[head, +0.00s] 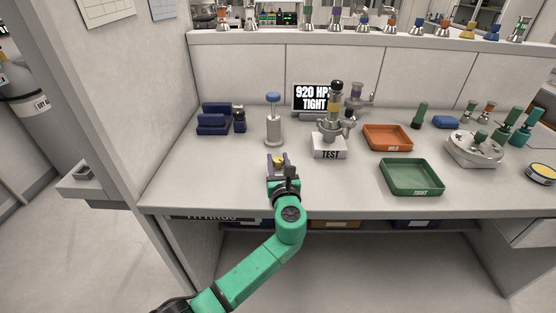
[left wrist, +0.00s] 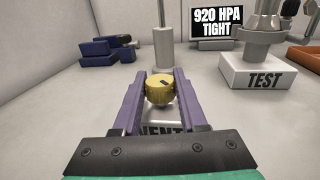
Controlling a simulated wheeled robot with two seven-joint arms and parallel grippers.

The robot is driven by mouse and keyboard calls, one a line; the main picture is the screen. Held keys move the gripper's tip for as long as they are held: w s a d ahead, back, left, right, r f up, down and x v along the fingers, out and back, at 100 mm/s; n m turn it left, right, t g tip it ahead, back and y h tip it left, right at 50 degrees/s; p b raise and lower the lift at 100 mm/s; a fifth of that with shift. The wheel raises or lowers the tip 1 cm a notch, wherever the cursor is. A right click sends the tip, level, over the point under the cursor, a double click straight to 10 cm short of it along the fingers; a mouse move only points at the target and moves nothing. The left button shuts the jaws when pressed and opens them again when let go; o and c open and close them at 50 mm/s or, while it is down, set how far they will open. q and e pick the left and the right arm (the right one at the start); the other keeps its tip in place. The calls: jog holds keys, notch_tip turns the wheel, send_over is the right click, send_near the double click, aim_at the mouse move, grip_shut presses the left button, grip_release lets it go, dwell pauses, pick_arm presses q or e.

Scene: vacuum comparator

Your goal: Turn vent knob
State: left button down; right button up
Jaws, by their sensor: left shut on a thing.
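The yellow vent knob (left wrist: 160,90) sits between the two purple fingers of my left gripper (left wrist: 160,93), above a pale base lettered VENT (left wrist: 160,129). The fingers are shut on the knob, one on each side. A small dark mark shows on the knob's top. In the head view, the knob (head: 279,160) is a small yellow patch between the fingertips of my left gripper (head: 279,162), near the bench's front edge. The gripper hides most of the base there. My right gripper is not in view.
A blue-topped grey post (head: 274,125) stands just behind the knob. The TEST block (head: 329,148) with its fitting stands to the right, before a screen (head: 311,96) reading 920 HPA TIGHT. Orange (head: 388,147) and green (head: 412,190) trays lie farther right. Dark blue blocks (head: 213,122) stand left.

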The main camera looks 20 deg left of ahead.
pick_arm(q)
jog(key=n+g+y+b, duration=0.1)
jog(key=n+g+y, duration=0.1)
jog(key=y, duration=0.1)
jog(key=shift+f+n+y, duration=0.1)
jog(key=shift+n+y, duration=0.3)
jog(key=shift+n+g+y+b, duration=1.7)
jog(key=shift+n+g+y, duration=0.1)
jog(key=shift+g+y, duration=0.25)
jog(key=shift+g, duration=0.25)
jog(key=shift+c, duration=2.2)
grip_release()
